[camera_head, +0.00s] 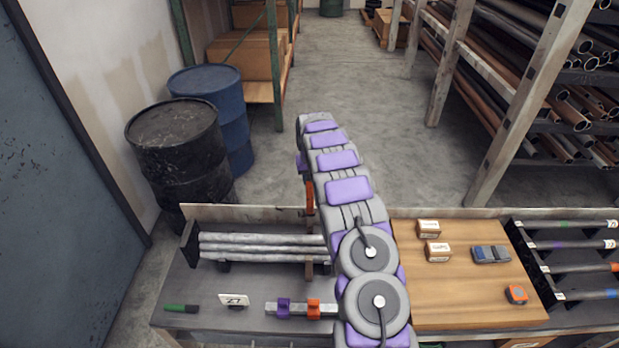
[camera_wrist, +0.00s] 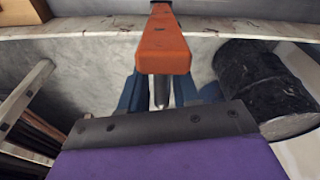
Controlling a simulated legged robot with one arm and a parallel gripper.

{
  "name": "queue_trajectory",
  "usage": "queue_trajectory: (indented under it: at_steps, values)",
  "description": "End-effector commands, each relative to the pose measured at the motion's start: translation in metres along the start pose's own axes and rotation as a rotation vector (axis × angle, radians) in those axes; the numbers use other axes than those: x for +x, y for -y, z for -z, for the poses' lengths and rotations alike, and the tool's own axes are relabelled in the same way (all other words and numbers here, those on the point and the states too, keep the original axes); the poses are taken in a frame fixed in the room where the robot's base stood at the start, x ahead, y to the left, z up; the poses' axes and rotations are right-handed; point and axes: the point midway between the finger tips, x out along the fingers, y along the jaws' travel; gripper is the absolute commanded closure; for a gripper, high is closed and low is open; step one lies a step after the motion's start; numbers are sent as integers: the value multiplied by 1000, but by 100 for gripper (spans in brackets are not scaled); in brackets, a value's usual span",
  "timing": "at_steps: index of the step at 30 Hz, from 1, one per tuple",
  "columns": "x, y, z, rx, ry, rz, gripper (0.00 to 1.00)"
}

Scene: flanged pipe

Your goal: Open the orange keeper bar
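The orange keeper bar (camera_wrist: 165,47) fills the upper middle of the wrist view, its broad end toward me. In the head view only a thin upright orange strip of the bar (camera_head: 310,197) shows, just left of my arm. My gripper (camera_wrist: 159,92) has two dark blue fingers, seen below the bar's end, one to each side. They stand apart with a gap between them, and a grey rod-like part shows in this gap. The bar hides the fingertips, so contact with it cannot be seen. My arm hides the gripper in the head view.
Grey pipes (camera_head: 262,246) lie in a rack on the bench's left side. A small fitting with purple and orange clamps (camera_head: 300,309), a number card (camera_head: 233,300) and a green marker (camera_head: 181,308) lie in front. A wooden board (camera_head: 465,290) with small boxes is at right.

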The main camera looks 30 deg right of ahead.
Motion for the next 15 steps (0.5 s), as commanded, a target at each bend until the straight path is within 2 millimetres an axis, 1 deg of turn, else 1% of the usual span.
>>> queue_trajectory:
  at_steps: [2, 10, 13, 15]
  values:
    - [-1, 0, 0, 0, -1, 0, 62]
    - [-4, 2, 0, -1, -3, 0, 62]
    - [-11, 3, 0, -2, -4, -1, 62]
    - [-20, 3, 0, -2, -4, 0, 62]
